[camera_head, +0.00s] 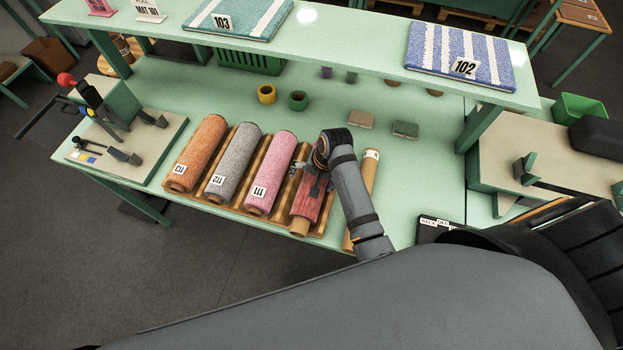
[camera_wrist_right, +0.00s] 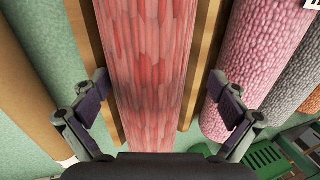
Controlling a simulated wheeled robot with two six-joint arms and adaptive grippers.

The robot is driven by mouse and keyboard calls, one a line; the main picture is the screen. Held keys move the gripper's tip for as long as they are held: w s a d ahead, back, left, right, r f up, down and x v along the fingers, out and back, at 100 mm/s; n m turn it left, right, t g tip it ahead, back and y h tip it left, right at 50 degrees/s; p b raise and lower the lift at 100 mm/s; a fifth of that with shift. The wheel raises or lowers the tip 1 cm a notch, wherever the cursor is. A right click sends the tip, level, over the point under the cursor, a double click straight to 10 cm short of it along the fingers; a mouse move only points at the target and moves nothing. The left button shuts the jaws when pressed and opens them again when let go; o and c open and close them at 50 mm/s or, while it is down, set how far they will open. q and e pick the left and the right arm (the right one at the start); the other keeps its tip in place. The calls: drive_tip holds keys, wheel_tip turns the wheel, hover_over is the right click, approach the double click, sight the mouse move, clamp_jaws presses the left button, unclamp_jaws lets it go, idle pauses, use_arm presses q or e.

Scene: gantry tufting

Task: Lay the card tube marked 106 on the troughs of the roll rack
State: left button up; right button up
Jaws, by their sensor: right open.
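A tan card tube (camera_head: 369,170) with a pale label at its far end lies right of the red roll, partly behind my right arm; I cannot read its number. It also shows at the left of the right wrist view (camera_wrist_right: 28,110), with green tabletop between it and the nearest slat. The wooden roll rack (camera_head: 233,203) carries several rolls side by side. My right gripper (camera_head: 309,178) is over the red roll (camera_head: 305,207). In the right wrist view its open fingers (camera_wrist_right: 158,88) stand either side of that roll (camera_wrist_right: 152,60), apparently not touching it. My left gripper is not in view.
The pink roll 111 (camera_head: 270,175), grey roll 112 (camera_head: 234,162) and orange roll 113 (camera_head: 198,154) lie left of the red one. A raised shelf (camera_head: 330,45) spans the back.

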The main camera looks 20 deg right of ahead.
drive_tip(key=v, duration=1.2)
idle(0.5)
